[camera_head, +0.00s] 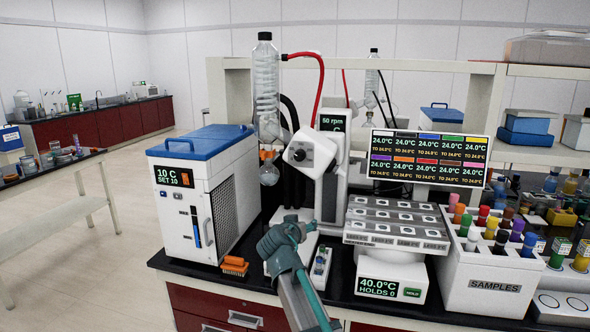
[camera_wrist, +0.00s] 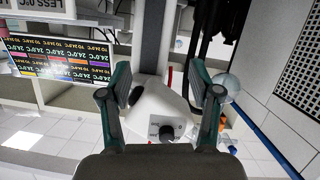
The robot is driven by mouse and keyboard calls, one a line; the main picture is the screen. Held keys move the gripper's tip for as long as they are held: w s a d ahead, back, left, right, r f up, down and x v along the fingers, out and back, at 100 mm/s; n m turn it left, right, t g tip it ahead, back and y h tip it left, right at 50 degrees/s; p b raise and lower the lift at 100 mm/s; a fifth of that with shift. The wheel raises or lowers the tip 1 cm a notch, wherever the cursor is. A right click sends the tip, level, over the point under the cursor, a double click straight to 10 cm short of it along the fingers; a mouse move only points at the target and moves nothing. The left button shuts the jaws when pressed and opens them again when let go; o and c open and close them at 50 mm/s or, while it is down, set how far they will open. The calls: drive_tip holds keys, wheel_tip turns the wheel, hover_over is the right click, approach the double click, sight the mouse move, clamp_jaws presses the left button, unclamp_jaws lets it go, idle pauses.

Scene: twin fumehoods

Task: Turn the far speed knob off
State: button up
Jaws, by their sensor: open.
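A white rotary evaporator head (camera_head: 312,150) carries a round dark knob (camera_head: 299,155) on its front face, in the head view. The wrist view is upside down; there the white head (camera_wrist: 155,104) and its dark knob (camera_wrist: 166,133) show between my fingers and the palm edge. My gripper (camera_wrist: 160,80) is open, with its two teal fingers apart on either side of the head and nothing held. No contact with the knob is visible. In the head view my teal arm end (camera_head: 282,240) is below the head; its fingers cannot be made out there.
A display reading 50 rpm (camera_head: 333,122) is behind the head. A glass condenser (camera_head: 265,85) and red tube (camera_head: 319,80) rise beside it. A blue-topped chiller (camera_head: 205,190) is left; a sample block (camera_head: 398,222) and SAMPLES rack (camera_head: 490,285) are right.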

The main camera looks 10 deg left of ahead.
sight(299, 157)
drive_tip(key=a+r+m+t, duration=0.1)
drive_tip(key=a+r+t, duration=0.1)
drive_tip(key=r, duration=0.7)
drive_tip(key=a+r+t, duration=0.2)
drive_tip(key=r, duration=0.7)
drive_tip(key=w+p, duration=0.1)
drive_tip(key=w, duration=0.2)
drive_tip(key=w+d+p, duration=0.1)
drive_tip(key=w+p, duration=0.1)
drive_tip(key=w, duration=0.1)
drive_tip(key=w+p, duration=0.1)
drive_tip(key=w, duration=0.2)
drive_tip(key=shift+w+d, duration=0.25)
drive_tip(key=shift+w, duration=0.05)
drive_tip(key=shift+w+d+f+p, duration=0.1)
drive_tip(key=shift+w+f+p, duration=0.1)
drive_tip(key=shift+w+p, duration=0.3)
drive_tip(key=c, duration=1.1)
drive_tip(key=shift+c, duration=0.2)
